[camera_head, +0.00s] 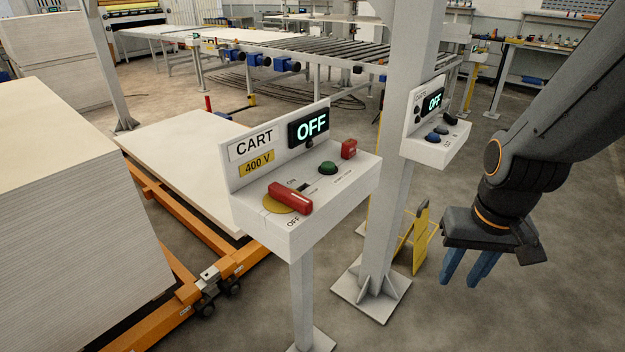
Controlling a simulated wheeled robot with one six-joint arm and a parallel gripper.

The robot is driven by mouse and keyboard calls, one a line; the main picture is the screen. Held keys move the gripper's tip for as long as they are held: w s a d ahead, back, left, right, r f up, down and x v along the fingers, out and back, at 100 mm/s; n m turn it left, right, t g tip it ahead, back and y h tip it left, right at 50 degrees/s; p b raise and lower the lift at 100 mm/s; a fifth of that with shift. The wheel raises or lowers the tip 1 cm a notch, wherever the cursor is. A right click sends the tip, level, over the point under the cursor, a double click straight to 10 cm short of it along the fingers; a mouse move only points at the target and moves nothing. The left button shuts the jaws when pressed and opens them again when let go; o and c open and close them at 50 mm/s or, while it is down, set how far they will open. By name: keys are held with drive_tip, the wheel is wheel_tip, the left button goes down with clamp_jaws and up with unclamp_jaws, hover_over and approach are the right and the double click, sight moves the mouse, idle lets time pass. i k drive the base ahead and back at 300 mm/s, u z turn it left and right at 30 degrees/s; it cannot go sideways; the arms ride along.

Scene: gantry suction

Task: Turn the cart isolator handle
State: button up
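The cart isolator is a white box (300,238) on a post, labelled CART and 400 V. Its red handle (290,197) lies across a yellow disc (274,207) on the sloped top, with ON and OFF marks near it. The box's display (309,127) reads OFF. My gripper (460,284) is at the right, well apart from the handle and right of the grey column. Its two blue fingers point down and are spread with nothing between them.
A green button (327,168) and a small red block (349,149) sit on the same box. The grey column (391,195), carrying a second control box (437,155) reading OFF, stands between the cart box and my gripper. A yellow bracket (420,240) is at its foot. A board stack (85,215) and orange cart frame (150,325) stand left.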

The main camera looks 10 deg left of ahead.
sight(302, 204)
drive_tip(key=z, duration=1)
drive_tip(key=i, duration=0.85)
drive_tip(key=u, duration=2.45)
